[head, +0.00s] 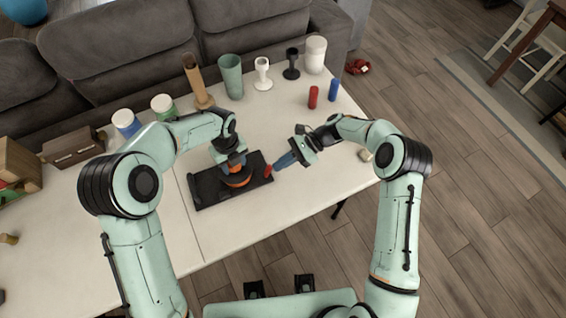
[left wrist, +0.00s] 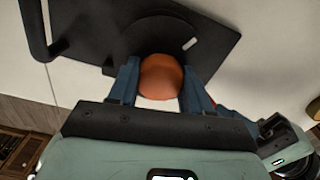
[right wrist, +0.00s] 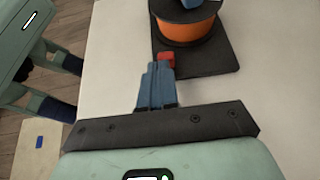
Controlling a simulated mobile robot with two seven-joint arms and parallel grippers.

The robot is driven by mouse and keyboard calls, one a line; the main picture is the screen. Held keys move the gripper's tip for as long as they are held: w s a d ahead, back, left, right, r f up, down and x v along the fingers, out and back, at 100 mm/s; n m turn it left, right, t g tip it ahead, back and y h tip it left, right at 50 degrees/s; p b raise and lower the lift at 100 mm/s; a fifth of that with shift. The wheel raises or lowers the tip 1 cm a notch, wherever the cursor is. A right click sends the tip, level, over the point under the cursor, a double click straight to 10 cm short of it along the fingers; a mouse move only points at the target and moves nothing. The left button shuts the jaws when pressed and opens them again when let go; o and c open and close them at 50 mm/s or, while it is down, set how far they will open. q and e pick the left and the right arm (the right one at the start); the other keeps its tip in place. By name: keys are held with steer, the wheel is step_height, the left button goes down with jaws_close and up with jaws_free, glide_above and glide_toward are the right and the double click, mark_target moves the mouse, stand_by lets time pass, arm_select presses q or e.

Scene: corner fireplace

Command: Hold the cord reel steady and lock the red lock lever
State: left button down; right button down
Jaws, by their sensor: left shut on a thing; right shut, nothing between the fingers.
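The cord reel, with an orange drum (head: 238,181) and a black base plate (head: 207,194), stands on the white table. My left gripper (head: 234,163) is shut on the reel from above; in the left wrist view its blue fingers (left wrist: 155,85) sit on both sides of a rounded orange part (left wrist: 160,76). The red lock lever (head: 268,171) is at the right side of the base; it also shows in the right wrist view (right wrist: 166,58). My right gripper (head: 281,161) is shut and empty, its fingertips (right wrist: 160,66) right at the lever. Whether they touch it, I cannot tell.
On the white table (head: 270,220), a red cylinder (head: 313,97) and a blue cylinder (head: 333,90) stand at the back right. Several cups and holders, including a green cup (head: 231,76), line the back edge. A wooden box (head: 73,146) is at left. The front right is clear.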

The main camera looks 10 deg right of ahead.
steer(key=shift+a+r+h, duration=0.15)
steer(key=shift+h, duration=0.15)
steer(key=shift+s+a+r+t+h, duration=0.15)
steer(key=shift+a+r+h, duration=0.2)
steer(key=shift+h, duration=0.25)
steer(key=shift+s+a+r+t+h, duration=0.15)
steer(key=shift+a+r+h, duration=0.15)
steer(key=shift+h, duration=0.3)
steer(key=shift+s+a+r+t+h, duration=0.1)
steer(key=shift+a+r+t+h, duration=0.1)
steer(key=shift+a+h, duration=0.3)
steer(key=shift+s+a+r+t+h, duration=0.1)
steer(key=shift+a+t+h, duration=0.1)
steer(key=shift+h, duration=0.5)
steer(key=shift+f, duration=0.1)
steer(key=shift+r, duration=0.8)
